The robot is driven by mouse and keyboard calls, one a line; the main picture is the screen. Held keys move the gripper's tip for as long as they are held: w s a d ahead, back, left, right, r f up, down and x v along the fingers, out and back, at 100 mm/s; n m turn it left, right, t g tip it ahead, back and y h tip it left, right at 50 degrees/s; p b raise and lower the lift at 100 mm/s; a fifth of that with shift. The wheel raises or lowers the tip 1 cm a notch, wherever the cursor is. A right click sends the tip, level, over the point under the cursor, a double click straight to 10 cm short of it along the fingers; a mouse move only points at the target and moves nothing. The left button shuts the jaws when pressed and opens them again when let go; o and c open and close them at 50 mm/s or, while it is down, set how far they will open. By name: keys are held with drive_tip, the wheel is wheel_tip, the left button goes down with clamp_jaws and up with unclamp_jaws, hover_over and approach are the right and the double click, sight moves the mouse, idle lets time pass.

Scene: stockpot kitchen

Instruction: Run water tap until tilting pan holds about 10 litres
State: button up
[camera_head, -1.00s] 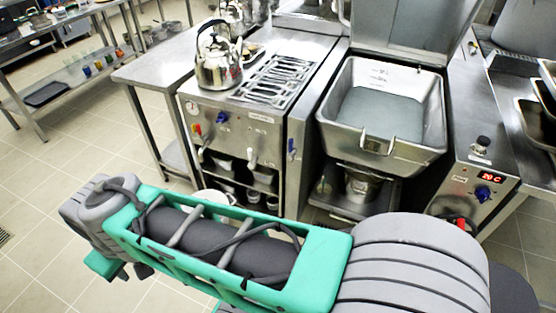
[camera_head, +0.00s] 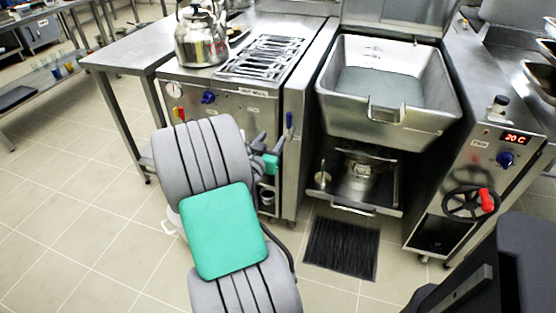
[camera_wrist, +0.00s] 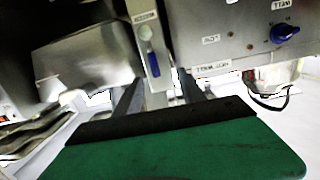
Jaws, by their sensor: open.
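The tilting pan (camera_head: 345,113) stands level with its lid raised, and I see marks on its inner back wall. A flat grey-blue surface shows inside; I cannot tell whether it is water or bare metal. A blue lever (camera_head: 289,121), apparently the water tap, hangs upright on the narrow column left of the pan. In the wrist view, which looks upside down, the blue lever (camera_wrist: 153,63) lies just beyond and between my open fingers. My gripper (camera_wrist: 158,82) is empty and does not visibly touch it. In the head view my arm partly hides the gripper.
Left of the column is a hot water unit (camera_head: 235,102) with a blue knob (camera_head: 208,97) and a kettle (camera_head: 201,40) on top. A floor grate (camera_head: 342,248) lies below the pan.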

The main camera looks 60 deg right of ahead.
sight(288, 122)
drive_tip(key=shift+h, duration=0.6)
drive_tip(key=d+p, duration=0.1)
drive_tip(key=d, duration=0.3)
drive_tip(key=d+p, duration=0.2)
drive_tip(key=d, duration=0.1)
drive_tip(key=d+p, duration=0.1)
drive_tip(key=d, duration=0.3)
drive_tip(key=shift+d+f, duration=0.3)
drive_tip(key=shift+f, duration=0.05)
drive_tip(key=shift+c, duration=0.6)
clamp_jaws()
